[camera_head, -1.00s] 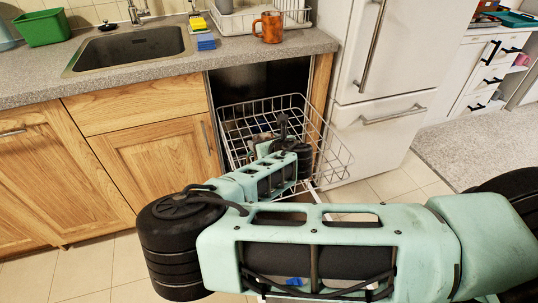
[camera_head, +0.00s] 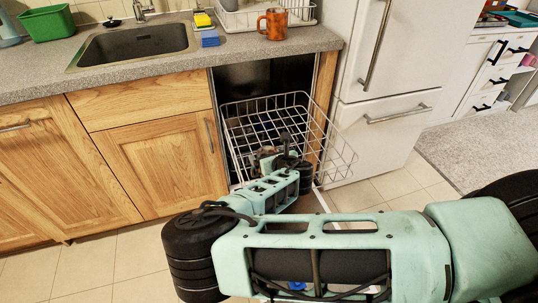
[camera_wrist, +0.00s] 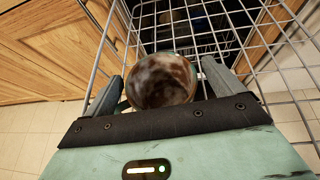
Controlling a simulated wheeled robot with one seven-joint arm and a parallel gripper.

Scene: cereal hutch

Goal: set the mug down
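The mug (camera_wrist: 162,82) shows in the wrist view from above, its opening facing the camera. Its inside is mottled brown and white, with a teal edge. My gripper (camera_wrist: 163,72) has one finger on each side of the mug and appears shut on it. In the head view my gripper (camera_head: 285,153) is over the pulled-out wire dishwasher rack (camera_head: 340,158), and my arm hides most of the mug. Whether the mug's base touches the rack is hidden.
Rack wires surround the gripper on both sides. Wooden cabinets (camera_head: 150,165) stand left and a white fridge (camera_head: 385,140) right. An orange mug (camera_head: 273,24), a blue sponge (camera_head: 210,38) and a dish drainer (camera_head: 240,20) are on the counter above.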

